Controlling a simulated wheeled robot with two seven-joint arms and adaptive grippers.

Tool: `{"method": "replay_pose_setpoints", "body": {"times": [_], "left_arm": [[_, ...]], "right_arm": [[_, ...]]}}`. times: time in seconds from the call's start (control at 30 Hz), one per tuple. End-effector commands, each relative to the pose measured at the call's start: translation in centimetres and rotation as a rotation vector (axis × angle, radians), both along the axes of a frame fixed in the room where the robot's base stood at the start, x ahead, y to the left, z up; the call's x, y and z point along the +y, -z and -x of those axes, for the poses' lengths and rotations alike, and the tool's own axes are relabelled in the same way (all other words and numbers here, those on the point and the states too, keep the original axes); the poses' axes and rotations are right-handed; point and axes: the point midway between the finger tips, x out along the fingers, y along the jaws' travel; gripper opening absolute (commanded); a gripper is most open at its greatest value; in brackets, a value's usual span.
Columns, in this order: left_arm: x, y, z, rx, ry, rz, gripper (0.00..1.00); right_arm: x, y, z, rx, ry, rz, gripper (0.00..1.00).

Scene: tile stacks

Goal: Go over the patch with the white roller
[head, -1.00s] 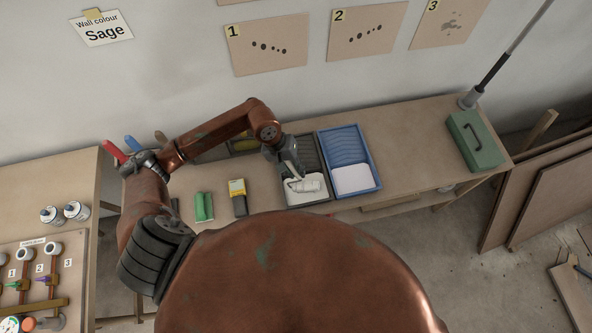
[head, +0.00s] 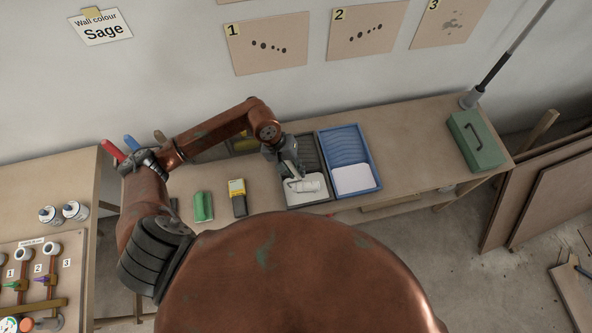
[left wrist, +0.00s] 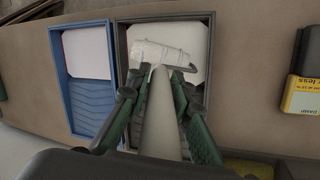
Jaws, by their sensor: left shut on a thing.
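My left gripper (head: 288,170) is shut on the handle of the white roller (head: 309,183). The roller's sleeve is down at the white paint in the near end of the dark grey tray (head: 318,158); whether it touches the paint is hard to tell. In the left wrist view the pale handle (left wrist: 160,125) runs between the gripper's fingers (left wrist: 157,100), and the white sleeve (left wrist: 158,53) lies across the white well of the tray (left wrist: 207,85). I cannot clearly make out the patch on the wall. My right gripper is not in view.
A blue tray (head: 376,160) with white paint stands right beside the dark one. A green roll (head: 203,206) and a yellow-and-black block (head: 238,198) lie to the left. A green toolbox (head: 474,140) stands at the bench's right end. Numbered boards (head: 269,46) hang on the wall.

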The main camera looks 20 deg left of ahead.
Motion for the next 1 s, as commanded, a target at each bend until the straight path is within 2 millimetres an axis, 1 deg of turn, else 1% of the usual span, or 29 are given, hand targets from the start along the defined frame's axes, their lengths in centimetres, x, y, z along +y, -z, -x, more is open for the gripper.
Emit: {"method": "replay_pose_setpoints", "body": {"times": [0.43, 1.0], "left_arm": [[0.09, 0.28, 0.1, 0.003, 0.0, -0.003, 0.0], [0.13, 0.37, 0.14, 0.004, -0.001, -0.005, 0.0]], "right_arm": [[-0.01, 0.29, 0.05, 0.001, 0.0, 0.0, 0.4], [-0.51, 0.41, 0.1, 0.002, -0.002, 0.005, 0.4]]}}
